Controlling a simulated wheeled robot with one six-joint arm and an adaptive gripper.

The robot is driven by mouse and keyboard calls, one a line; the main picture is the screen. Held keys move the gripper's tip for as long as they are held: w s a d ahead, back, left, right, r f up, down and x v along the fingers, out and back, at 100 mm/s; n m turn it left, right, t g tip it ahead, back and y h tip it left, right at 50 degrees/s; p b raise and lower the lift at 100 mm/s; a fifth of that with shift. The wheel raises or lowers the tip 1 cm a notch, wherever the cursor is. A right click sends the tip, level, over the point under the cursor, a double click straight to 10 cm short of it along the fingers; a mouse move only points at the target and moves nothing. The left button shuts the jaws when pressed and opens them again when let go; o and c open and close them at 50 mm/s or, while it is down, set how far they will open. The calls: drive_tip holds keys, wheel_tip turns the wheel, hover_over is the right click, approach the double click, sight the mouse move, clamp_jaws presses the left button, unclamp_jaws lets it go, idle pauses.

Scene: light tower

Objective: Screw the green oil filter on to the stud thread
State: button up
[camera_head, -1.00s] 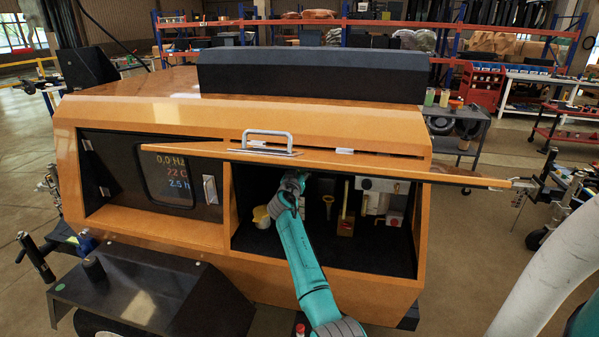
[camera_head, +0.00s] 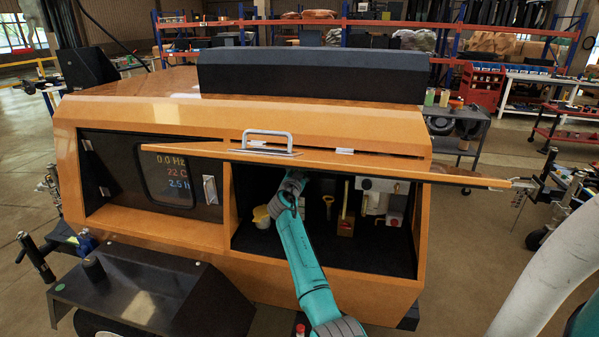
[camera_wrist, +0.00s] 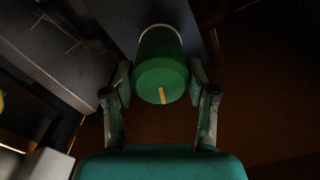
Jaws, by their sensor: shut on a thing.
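The green oil filter (camera_wrist: 162,72) shows in the wrist view, a round can with a yellow mark on its near end and a pale rim at its far end. My gripper (camera_wrist: 162,85) is shut on its sides, one finger on the left and one on the right. In the head view my teal arm reaches into the open bay of the orange light tower (camera_head: 150,120), and its end is in the upper left of the bay. The filter cannot be made out there. The stud thread is not visible, and I cannot tell whether the filter touches it.
The raised door (camera_head: 330,164) hangs over the bay. Inside are a yellow-lidded container (camera_head: 262,214) left of my arm, and a yellow dipstick handle (camera_head: 328,201) and a white box (camera_head: 381,186) to the right. A dark panel stands left in the wrist view.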

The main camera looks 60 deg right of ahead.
drive_tip(key=shift+r+m, duration=0.1)
drive_tip(key=shift+m, duration=0.3)
drive_tip(key=m, duration=0.5)
drive_tip(key=shift+w+d, duration=0.1)
drive_tip(key=o, duration=1.5)
drive_tip(key=shift+a, duration=0.2)
drive_tip(key=v, duration=1.1)
drive_tip(key=shift+s+a, duration=0.2)
drive_tip(key=shift+a, duration=0.05)
